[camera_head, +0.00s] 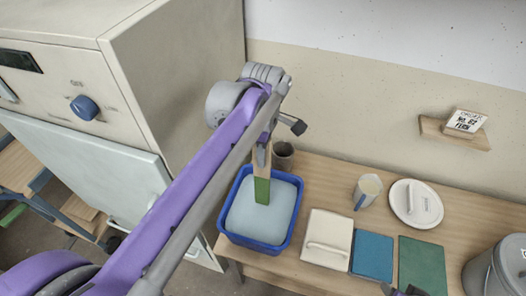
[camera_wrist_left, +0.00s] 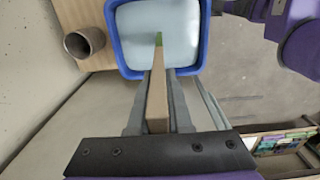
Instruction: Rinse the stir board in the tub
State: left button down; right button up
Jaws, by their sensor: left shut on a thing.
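The stir board (camera_head: 262,188) is a flat wooden stick with a green lower end. My left gripper (camera_head: 263,146) is shut on its upper part and holds it pointing down over the tub. The blue tub (camera_head: 240,243) holds pale bluish water (camera_head: 250,217) and stands at the table's left end. The board's green end shows against the water; I cannot tell whether it dips in. In the left wrist view the board (camera_wrist_left: 157,98) runs between the fingers towards the tub (camera_wrist_left: 115,45). A dark tip at the bottom edge of the head view may be my right gripper (camera_head: 400,291).
A dark cup (camera_head: 283,153) stands behind the tub. A kiln-like cabinet (camera_head: 150,75) rises at left.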

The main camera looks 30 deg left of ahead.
aim_at(263, 178)
pick_arm(q)
jog(key=shift+f+b, duration=2.75)
jog(key=shift+f, duration=2.35)
pick_arm(e)
notch_tip(263, 178, down, 7)
jog(key=s, duration=0.1)
jog(key=shift+s+g, duration=0.3)
jog(key=shift+s, duration=0.1)
